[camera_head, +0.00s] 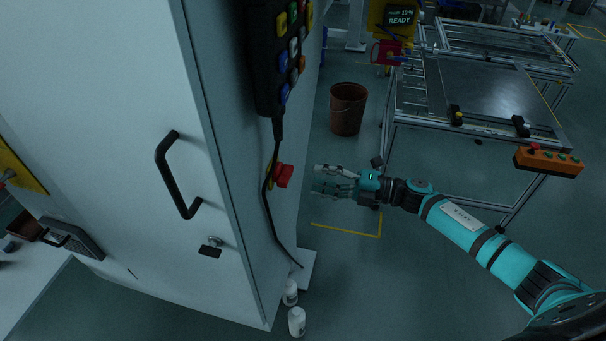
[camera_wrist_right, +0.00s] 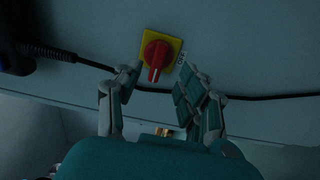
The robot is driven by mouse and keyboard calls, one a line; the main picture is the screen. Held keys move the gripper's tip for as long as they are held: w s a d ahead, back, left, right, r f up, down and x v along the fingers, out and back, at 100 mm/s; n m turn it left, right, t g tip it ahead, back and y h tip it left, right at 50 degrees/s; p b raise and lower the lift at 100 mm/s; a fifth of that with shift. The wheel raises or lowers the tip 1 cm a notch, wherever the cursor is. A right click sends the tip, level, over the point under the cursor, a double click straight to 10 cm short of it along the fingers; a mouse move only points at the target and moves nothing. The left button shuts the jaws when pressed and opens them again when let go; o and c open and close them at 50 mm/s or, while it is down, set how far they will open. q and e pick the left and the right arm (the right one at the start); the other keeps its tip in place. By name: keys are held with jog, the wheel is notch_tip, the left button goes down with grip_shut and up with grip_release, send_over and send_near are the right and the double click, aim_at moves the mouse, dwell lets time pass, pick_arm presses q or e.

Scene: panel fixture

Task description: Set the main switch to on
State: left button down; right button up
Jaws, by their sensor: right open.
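The main switch is a red rotary knob (camera_head: 284,175) on a yellow plate, mounted on the narrow side of the white cabinet. In the right wrist view the red knob (camera_wrist_right: 155,57) shows face on, its grip ridge pointing toward the lower edge of the picture. Small lettering beside the plate looks like OFF. My right gripper (camera_head: 318,179) is open and empty, just right of the knob and apart from it. In the right wrist view its two fingers (camera_wrist_right: 161,84) stand either side of the line to the knob, short of it. My left gripper is not in view.
A black cable (camera_head: 267,205) hangs from the button pendant (camera_head: 280,50) and passes close to the switch. The cabinet door has a black handle (camera_head: 177,176). White bottles (camera_head: 296,321) stand at its foot. A brown bucket (camera_head: 347,109) and a metal-framed table (camera_head: 480,90) stand beyond.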

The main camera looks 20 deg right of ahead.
jog(key=v, duration=0.5)
jog(key=shift+s+d, duration=0.15)
jog(key=d+f+m+t+h, duration=0.2)
jog(key=d+f+m+h, duration=0.15)
jog(key=f+m, duration=0.45)
jog(key=d+f+m+t+h, duration=0.2)
jog(key=f+m+h, duration=0.3)
jog(key=f, duration=0.7)
jog(key=s+d+f+m+g+h, duration=0.1)
jog(key=s+f+m+g+h, duration=0.15)
jog(key=s+f, duration=0.4)
jog(key=s+f+m+g+h, duration=0.15)
jog(key=s+f+m, duration=0.25)
jog(key=f, duration=0.6)
jog(key=s+a+f+m+g, duration=0.2)
jog(key=s+f, duration=0.3)
jog(key=s, duration=0.6)
jog(key=s+a+f+m+g+h, duration=0.1)
jog(key=s+a+f+g, duration=0.3)
jog(key=s, duration=0.7)
jog(key=s+a+f+m+g+h, duration=0.1)
jog(key=s+a+f+m+g, duration=0.2)
jog(key=s+f, duration=0.5)
jog(key=s+a+m, duration=0.1)
jog(key=s+a, duration=0.1)
jog(key=s, duration=0.2)
